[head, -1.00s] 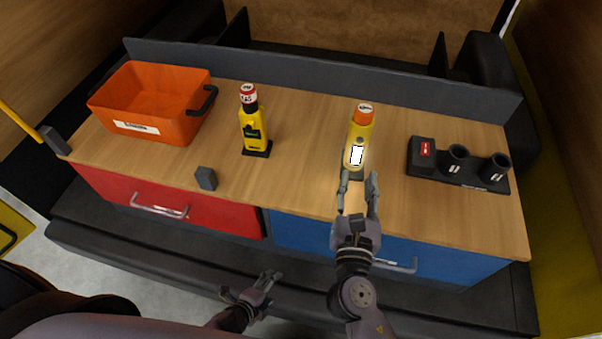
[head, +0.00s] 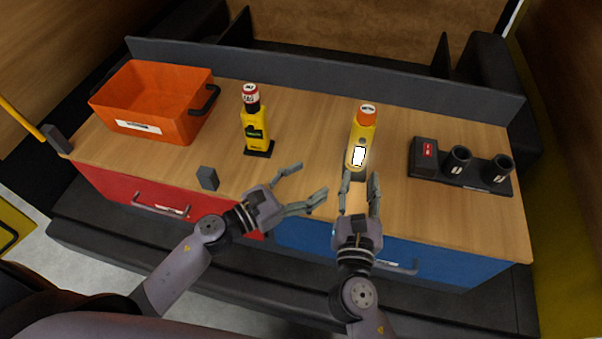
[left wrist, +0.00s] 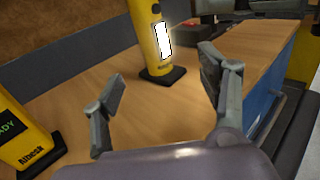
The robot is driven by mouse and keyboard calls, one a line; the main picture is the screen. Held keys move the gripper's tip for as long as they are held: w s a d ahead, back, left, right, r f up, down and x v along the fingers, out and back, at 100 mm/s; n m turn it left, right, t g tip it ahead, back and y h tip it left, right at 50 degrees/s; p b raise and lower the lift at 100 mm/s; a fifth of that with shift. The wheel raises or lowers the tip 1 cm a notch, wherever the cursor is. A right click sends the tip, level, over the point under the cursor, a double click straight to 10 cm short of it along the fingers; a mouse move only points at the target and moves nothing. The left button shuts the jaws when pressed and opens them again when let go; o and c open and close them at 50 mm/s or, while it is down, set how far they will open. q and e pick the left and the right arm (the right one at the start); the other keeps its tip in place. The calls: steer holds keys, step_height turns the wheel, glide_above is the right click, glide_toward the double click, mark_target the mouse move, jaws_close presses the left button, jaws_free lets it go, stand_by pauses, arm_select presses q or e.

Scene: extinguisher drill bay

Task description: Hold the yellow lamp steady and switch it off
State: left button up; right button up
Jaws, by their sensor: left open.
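The yellow lamp (head: 361,140) stands upright on the wooden counter, with an orange top, a lit white panel and a dark base. In the left wrist view the lamp (left wrist: 149,45) stands beyond my fingers, its top cut off. My left gripper (head: 309,182) is open and empty over the counter's front edge, left of the lamp and apart from it. Its fingers also show in the left wrist view (left wrist: 165,75). My right gripper (head: 360,180) is open just in front of the lamp's base, a finger on either side; I cannot tell whether it touches.
A second yellow device (head: 254,130) with a red and white top stands to the left. An orange bin (head: 170,127) is at the far left and a small grey block (head: 207,178) at the front. A black holder (head: 470,190) with two cups is at the right.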

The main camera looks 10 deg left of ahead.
mark_target(352, 146)
arm_select(q)
steer(key=x, duration=0.5)
steer(key=r+x, duration=0.1)
steer(key=x, duration=0.5)
steer(key=w+a+x, duration=0.1)
steer(key=x, duration=0.5)
steer(key=shift+w+r, duration=0.2)
steer(key=shift+r, duration=0.1)
arm_select(e)
steer(key=shift+s+d, duration=0.1)
steer(key=shift+d, duration=0.05)
arm_select(q)
steer(key=shift+c, duration=0.2)
jaws_close()
arm_select(e)
jaws_close()
stand_by(1.0)
stand_by(0.4)
